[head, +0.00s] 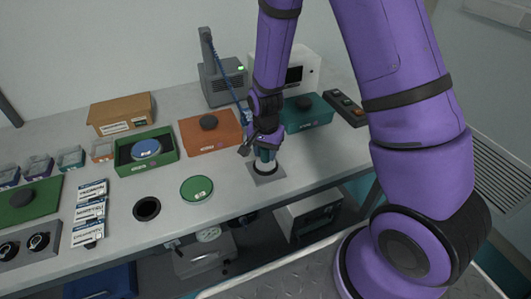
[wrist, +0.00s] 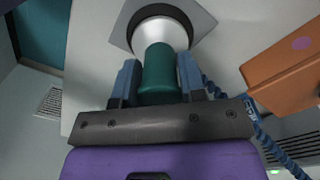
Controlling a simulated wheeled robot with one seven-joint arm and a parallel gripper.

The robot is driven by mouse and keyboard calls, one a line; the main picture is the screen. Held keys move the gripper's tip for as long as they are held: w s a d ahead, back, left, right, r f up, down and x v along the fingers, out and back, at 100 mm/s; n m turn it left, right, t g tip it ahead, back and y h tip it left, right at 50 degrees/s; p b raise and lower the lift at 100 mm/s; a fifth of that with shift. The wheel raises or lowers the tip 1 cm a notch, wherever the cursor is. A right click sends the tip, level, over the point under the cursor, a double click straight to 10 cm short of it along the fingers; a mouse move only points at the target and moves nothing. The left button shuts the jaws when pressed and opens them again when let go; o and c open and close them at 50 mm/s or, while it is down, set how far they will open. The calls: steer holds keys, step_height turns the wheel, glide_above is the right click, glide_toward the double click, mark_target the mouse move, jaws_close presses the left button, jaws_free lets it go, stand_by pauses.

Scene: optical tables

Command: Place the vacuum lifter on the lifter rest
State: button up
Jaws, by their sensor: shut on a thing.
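My gripper (head: 265,148) points down over the right half of the table. In the wrist view my gripper (wrist: 160,78) is shut on the teal handle of the vacuum lifter (wrist: 160,32), one finger on each side. The lifter's wide white end faces the lifter rest (wrist: 205,20), a grey square plate with a dark ring. In the head view the rest (head: 277,178) lies on the table directly under the lifter (head: 265,167). The white end appears within the ring; I cannot tell whether it touches. My arm and gripper hide part of the handle.
A blue coiled hose (head: 228,77) runs from a grey pump unit (head: 222,88) towards my gripper. An orange box (head: 208,136) is to the left and a teal box (head: 308,112) behind right. A green disc (head: 197,189) and black ring (head: 147,209) lie left.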

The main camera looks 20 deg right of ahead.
steer(key=shift+f, duration=0.4)
steer(key=shift+f, duration=0.1)
steer(key=o, duration=1.1)
steer(key=shift+o, duration=0.2)
step_height(320, 180, up, 11)
steer(key=shift+f, duration=0.1)
steer(key=s+d+r+n+t, duration=0.15)
steer(key=s+r, duration=0.25)
steer(key=r, duration=0.5)
steer(key=s+d+r+n+t, duration=0.1)
steer(key=s+d+r+n, duration=0.2)
steer(key=r, duration=0.6)
steer(key=s+d+r+n+t, duration=0.1)
steer(key=s+r+n, duration=0.1)
steer(key=s+r, duration=0.2)
steer(key=s+d+r+n+t, duration=0.1)
steer(key=s+r, duration=0.4)
steer(key=s, duration=0.6)
steer(key=shift+d+n+t, duration=0.15)
steer(key=shift+n+t, duration=0.2)
steer(key=shift+n, duration=0.4)
